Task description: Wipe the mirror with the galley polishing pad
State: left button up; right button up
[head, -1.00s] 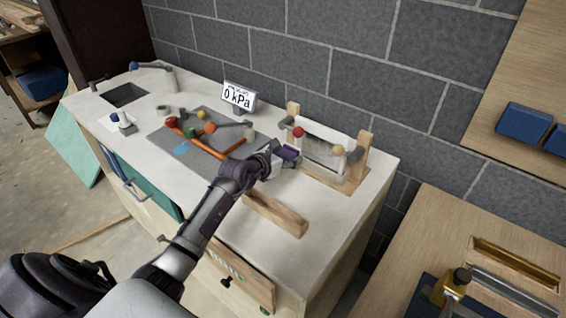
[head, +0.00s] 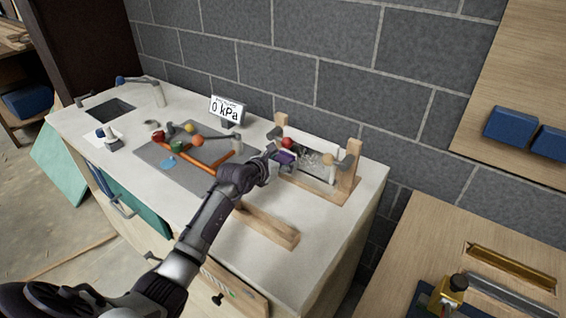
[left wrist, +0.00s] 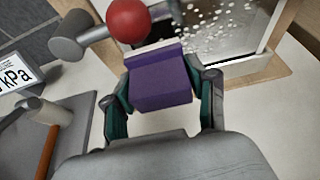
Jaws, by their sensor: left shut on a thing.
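The galley polishing pad, a purple block (left wrist: 160,82) with a pale strip on its far edge, is held between the fingers of my left gripper (left wrist: 163,95). The pad also shows in the head view (head: 286,157). The mirror (head: 312,158) stands upright in a wooden frame at the right end of the counter. White specks cover part of its face, also seen in the left wrist view (left wrist: 215,28). The pad is close before the mirror's left part; I cannot tell whether they touch. My right gripper is out of view.
A red ball (left wrist: 129,20) on a grey arm sits close to the pad. A gauge display (head: 227,110) reading 0 kPa and a grey mat (head: 150,153) with orange pipes lie left. A wooden bar (head: 268,226) lies in front.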

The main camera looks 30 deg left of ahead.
pick_arm(q)
jog(key=shift+w+d+b, duration=0.2)
jog(key=shift+w+b, duration=0.45)
jog(key=shift+w, duration=0.6)
